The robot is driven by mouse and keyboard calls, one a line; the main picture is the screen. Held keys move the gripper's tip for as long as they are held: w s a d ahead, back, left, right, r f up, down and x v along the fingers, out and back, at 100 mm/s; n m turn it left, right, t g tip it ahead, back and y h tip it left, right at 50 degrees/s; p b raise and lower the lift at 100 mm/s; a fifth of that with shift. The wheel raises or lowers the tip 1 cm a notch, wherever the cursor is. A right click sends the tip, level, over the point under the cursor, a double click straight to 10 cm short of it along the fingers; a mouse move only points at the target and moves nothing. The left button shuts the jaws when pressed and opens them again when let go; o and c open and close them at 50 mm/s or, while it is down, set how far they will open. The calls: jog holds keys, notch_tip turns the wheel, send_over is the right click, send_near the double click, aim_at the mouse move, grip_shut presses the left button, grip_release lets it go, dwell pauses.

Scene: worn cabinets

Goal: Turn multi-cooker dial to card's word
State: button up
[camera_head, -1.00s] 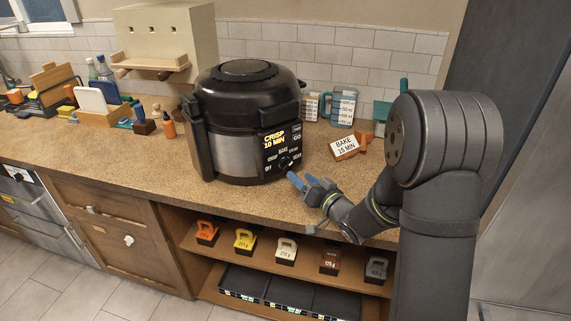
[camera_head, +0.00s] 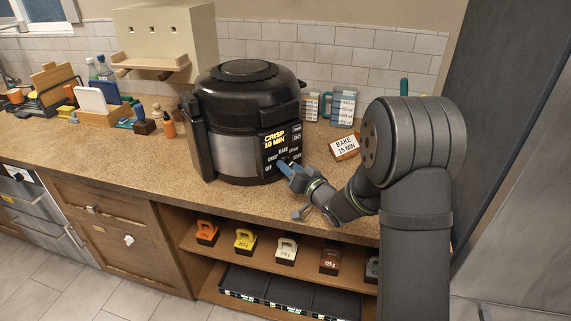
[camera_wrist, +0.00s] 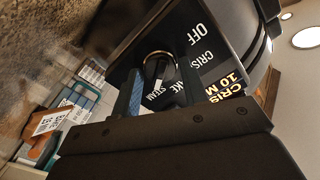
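The black and steel multi-cooker (camera_head: 232,155) stands on the counter. Its lit display (camera_head: 274,138) reads CRISP 10 MIN. The dial sits below it, mostly hidden by my gripper (camera_head: 281,164) in the head view. The wrist view shows the round dial (camera_wrist: 158,68) with the words OFF, CRISP, a partly covered BAKE and STEAM around it. My gripper's fingers (camera_wrist: 158,70) are apart, one on each side of the dial; I cannot tell whether they touch it. The white card (camera_head: 345,147) right of the cooker reads BAKE 15 MIN.
Measuring mugs (camera_head: 341,107) stand behind the card. A beige box with a wooden shelf (camera_head: 165,45) is behind the cooker at left. Several coloured handled weights (camera_head: 245,240) stand on the open shelf below.

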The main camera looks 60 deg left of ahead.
grip_shut()
jog(key=m, duration=0.5)
jog(key=o, duration=0.7)
grip_release()
jog(key=shift+o, duration=0.2)
jog(key=shift+w+d, duration=0.15)
jog(key=shift+d, duration=1.4)
jog(key=shift+w+d, duration=0.1)
jog(key=shift+d, duration=1.4)
